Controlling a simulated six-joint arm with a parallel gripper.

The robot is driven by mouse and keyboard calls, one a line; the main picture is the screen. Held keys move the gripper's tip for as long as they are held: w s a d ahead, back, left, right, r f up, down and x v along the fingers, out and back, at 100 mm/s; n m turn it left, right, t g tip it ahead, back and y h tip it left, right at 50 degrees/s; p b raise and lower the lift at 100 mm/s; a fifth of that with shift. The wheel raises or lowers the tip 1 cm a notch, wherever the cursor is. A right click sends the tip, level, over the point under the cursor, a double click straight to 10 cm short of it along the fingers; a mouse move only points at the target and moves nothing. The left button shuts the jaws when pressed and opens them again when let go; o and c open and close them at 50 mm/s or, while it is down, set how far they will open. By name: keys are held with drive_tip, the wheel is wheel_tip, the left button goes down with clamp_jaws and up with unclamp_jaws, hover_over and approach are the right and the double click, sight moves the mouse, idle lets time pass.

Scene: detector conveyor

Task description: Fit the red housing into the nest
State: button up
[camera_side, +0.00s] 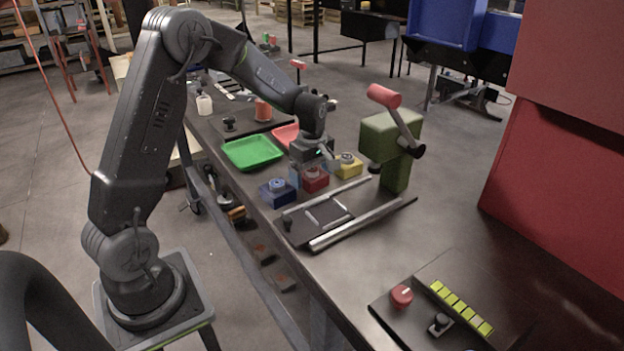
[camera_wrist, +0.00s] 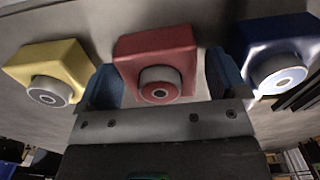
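The red housing (camera_side: 315,181) is a block with a round pale-rimmed knob, standing on the bench between a blue housing (camera_side: 278,193) and a yellow housing (camera_side: 347,166). My gripper (camera_side: 311,172) is low over the red housing. In the wrist view the red housing (camera_wrist: 155,55) sits between my two blue fingers (camera_wrist: 163,82), with a narrow gap visible on the right; the fingers look open. The nest appears to be the light-edged frame (camera_side: 327,213) on the dark plate between two metal rails, in front of the housings; it looks empty.
A green press with a red-handled lever (camera_side: 384,137) stands right of the rails. A green tray (camera_side: 252,152) and a red tray (camera_side: 285,137) lie behind the housings. A control panel with a red knob (camera_side: 401,296) is at the front right. Bench between is clear.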

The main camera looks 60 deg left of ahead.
drive_tip(key=c, duration=1)
drive_tip(key=shift+c, duration=0.3)
drive_tip(key=shift+r, duration=0.15)
